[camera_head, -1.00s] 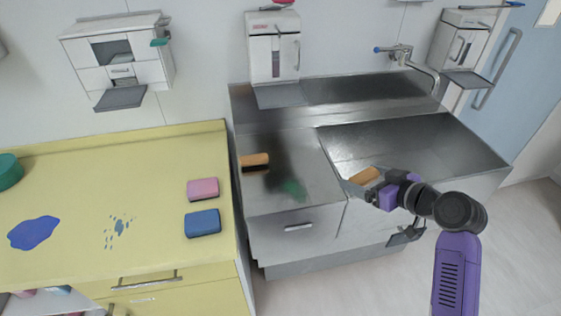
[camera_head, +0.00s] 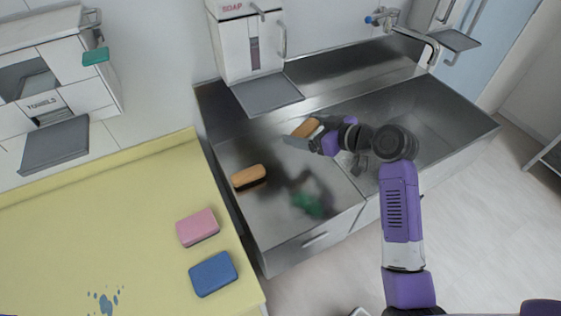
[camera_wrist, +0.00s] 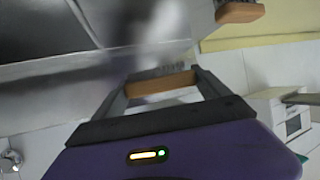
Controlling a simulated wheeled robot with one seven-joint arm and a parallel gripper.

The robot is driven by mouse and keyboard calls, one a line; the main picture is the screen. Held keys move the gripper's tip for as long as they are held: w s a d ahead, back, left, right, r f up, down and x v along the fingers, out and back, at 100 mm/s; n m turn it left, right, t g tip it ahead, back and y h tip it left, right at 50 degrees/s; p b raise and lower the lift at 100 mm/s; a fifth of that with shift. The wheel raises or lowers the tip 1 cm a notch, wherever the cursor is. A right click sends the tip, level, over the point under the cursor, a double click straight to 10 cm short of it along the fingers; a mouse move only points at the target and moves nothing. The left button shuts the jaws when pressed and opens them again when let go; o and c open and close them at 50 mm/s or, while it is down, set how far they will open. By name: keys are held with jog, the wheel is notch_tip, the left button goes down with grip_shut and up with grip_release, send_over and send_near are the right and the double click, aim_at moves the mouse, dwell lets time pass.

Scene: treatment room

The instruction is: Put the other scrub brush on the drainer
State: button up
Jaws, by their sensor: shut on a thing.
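My gripper (camera_head: 312,140) is shut on a scrub brush (camera_head: 305,127) with an orange-brown back, held above the metal drainer (camera_head: 240,211) left of the sink basin. In the wrist view this held scrub brush (camera_wrist: 160,83) lies crosswise between the two fingers, with grey bristles on its far side. Another scrub brush (camera_head: 249,177), orange-tan with dark bristles, rests on the left part of the drainer. It also shows at the top right of the wrist view (camera_wrist: 240,12).
A green smear (camera_head: 308,205) is on the drainer. A soap dispenser (camera_head: 247,45) hangs behind it. The sink basin (camera_head: 430,120) and tap (camera_head: 400,27) are to the right. A pink sponge (camera_head: 198,228) and blue sponge (camera_head: 213,274) lie on the yellow counter (camera_head: 120,210).

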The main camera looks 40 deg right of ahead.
aim_at(303, 159)
notch_tip(303, 159, down, 9)
jog(key=shift+f+p, duration=0.15)
jog(key=shift+p, duration=0.4)
jog(key=shift+f, duration=0.2)
jog(key=o, duration=1.2)
jog(key=shift+r, duration=0.1)
jog(key=shift+s+r, duration=0.1)
jog(key=shift+r, duration=0.05)
jog(key=b+v, duration=0.2)
jog(key=v, duration=0.9)
jog(key=shift+s+d+r, duration=0.1)
jog(key=shift+s+r, duration=0.05)
jog(key=shift+s, duration=0.2)
